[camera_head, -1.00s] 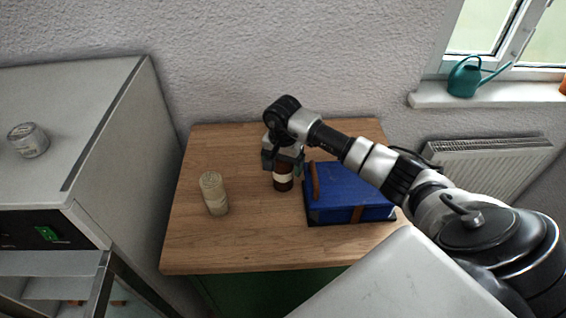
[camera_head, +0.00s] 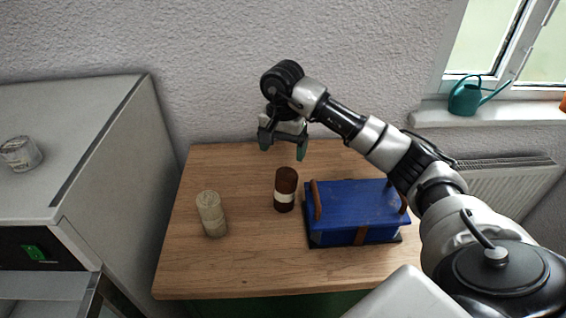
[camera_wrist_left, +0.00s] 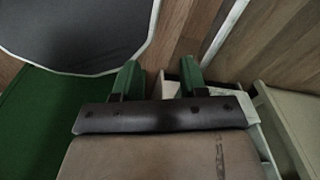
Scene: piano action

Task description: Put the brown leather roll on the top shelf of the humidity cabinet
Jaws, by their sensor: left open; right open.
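The brown leather roll (camera_head: 286,190) looks like a dark brown upright cylinder with a cream band, standing on the wooden tabletop in the head view. My right gripper (camera_head: 283,150) is open and empty above and behind the roll, apart from it. The humidity cabinet (camera_head: 110,160) seems to be the grey box at the left, with a green switch on its front. Its interior is only partly visible at the lower left edge. My left gripper (camera_wrist_left: 158,80) shows only in the left wrist view, its green fingers apart with nothing gripped between them.
A beige cylinder (camera_head: 211,214) stands left of the roll on the wooden table (camera_head: 255,260). A blue case (camera_head: 355,210) with brown straps lies to its right. A small jar (camera_head: 20,154) is on the cabinet top. A watering can (camera_head: 467,97) stands on the windowsill.

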